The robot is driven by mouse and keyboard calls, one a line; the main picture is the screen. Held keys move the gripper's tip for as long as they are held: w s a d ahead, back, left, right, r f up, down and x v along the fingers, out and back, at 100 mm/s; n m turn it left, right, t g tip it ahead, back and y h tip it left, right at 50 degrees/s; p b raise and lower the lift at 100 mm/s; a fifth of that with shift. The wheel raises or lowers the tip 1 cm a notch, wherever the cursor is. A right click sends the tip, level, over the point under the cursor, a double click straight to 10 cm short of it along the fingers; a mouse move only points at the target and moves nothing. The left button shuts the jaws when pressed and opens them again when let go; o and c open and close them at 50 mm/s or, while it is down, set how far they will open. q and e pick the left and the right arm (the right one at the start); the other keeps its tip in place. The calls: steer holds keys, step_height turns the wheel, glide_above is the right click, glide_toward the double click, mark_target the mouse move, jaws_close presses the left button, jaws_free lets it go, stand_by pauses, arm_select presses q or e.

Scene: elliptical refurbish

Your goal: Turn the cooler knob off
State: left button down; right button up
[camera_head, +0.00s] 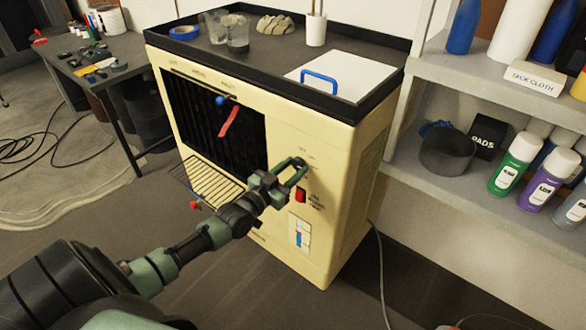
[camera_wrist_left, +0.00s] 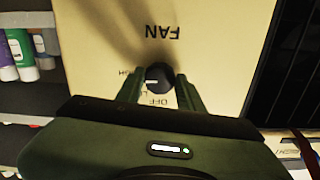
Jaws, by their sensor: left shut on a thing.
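The cooler (camera_head: 335,150) is a cream box on the floor with a black grille on its front. Its black round knob (camera_wrist_left: 157,75) shows in the left wrist view, below upside-down FAN lettering (camera_wrist_left: 162,31), with OFF, LO and a partly hidden HIGH around it. A white mark on the knob points to the left of the picture; its exact setting is hard to tell. My left gripper (camera_head: 298,167) reaches the front panel, and its fingers (camera_wrist_left: 160,84) are shut on the knob from both sides. In the head view the fingers mostly hide the knob. My right gripper is not in view.
A red switch (camera_head: 300,195) sits just below the knob. The cooler's top tray holds glass jars (camera_head: 237,33) and a white lid with a blue handle (camera_head: 320,84). Shelves with spray cans (camera_head: 515,163) stand at the right. A workbench (camera_head: 95,70) is at the left.

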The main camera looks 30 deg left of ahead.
arm_select(q)
steer(key=n, duration=0.8)
steer(key=shift+n, duration=0.4)
steer(key=n+b, duration=0.1)
steer(key=n, duration=0.3)
steer(key=shift+n+b, duration=0.65)
steer(key=shift+n, duration=1.45)
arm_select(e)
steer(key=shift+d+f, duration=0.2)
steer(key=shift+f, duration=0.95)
arm_select(q)
steer(key=c, duration=0.9)
jaws_free()
steer(key=shift+s, duration=0.1)
